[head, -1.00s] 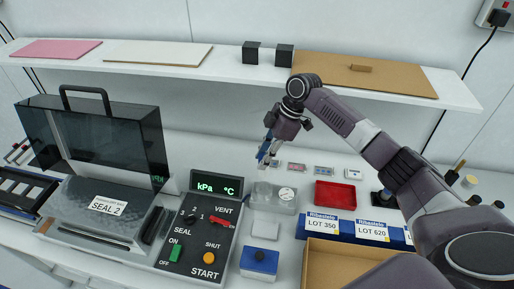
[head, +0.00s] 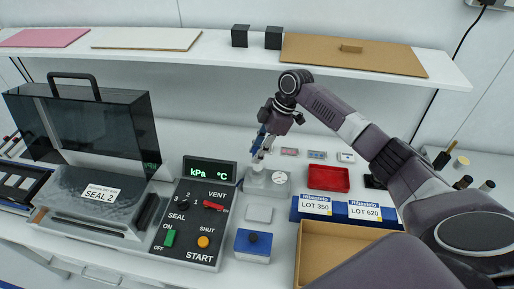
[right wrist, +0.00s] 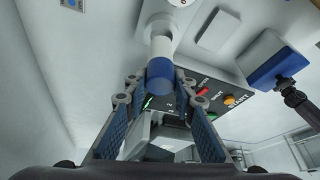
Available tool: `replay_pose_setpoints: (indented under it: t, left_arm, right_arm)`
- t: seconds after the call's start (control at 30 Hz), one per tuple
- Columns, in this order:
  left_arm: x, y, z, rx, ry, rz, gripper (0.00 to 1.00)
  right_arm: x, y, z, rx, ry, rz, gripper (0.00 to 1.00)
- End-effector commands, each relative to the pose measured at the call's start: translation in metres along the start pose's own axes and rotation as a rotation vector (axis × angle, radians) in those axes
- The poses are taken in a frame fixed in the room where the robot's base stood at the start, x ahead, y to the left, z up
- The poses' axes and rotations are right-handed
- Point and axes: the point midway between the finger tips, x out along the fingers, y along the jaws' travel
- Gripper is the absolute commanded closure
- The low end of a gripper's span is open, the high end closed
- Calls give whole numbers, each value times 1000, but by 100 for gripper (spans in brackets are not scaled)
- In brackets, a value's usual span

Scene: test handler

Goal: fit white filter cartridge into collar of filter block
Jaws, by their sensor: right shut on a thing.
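My right gripper (head: 262,150) is above the filter block (head: 262,189), a pale grey block with a round dial-like disc on top. In the right wrist view the gripper (right wrist: 160,88) is shut on the filter cartridge (right wrist: 158,45), a white cylinder with a blue band at the gripper end. The cartridge points away from the gripper, and its far end meets or overlaps the pale collar area of the block (right wrist: 178,22). I cannot tell whether it is inside the collar. In the head view the cartridge is mostly hidden by the fingers. My left gripper is not in view.
A control panel (head: 190,245) with switches stands left of the block, beside the sealer with a dark lid (head: 122,125). A blue box (head: 252,243) and a cardboard box (head: 310,265) are in front. A red tray (head: 321,179) is to the right. A shelf (head: 190,62) runs behind.

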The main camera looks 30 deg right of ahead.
Motion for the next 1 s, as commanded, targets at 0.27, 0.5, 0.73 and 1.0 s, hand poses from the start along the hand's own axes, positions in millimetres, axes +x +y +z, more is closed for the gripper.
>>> replay_pose_setpoints:
  t: [0.27, 0.5, 0.73, 1.0]
  left_arm:
    - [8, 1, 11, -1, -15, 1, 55]
    - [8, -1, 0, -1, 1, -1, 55]
    - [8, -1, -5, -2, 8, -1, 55]
    - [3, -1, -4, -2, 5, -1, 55]
  right_arm:
    - [14, 0, 5, -1, 2, 1, 100]
    - [14, 0, 5, -1, 1, 1, 100]
    - [14, 0, 5, 0, 1, 1, 100]
    - [13, 0, 5, 0, 1, 0, 100]
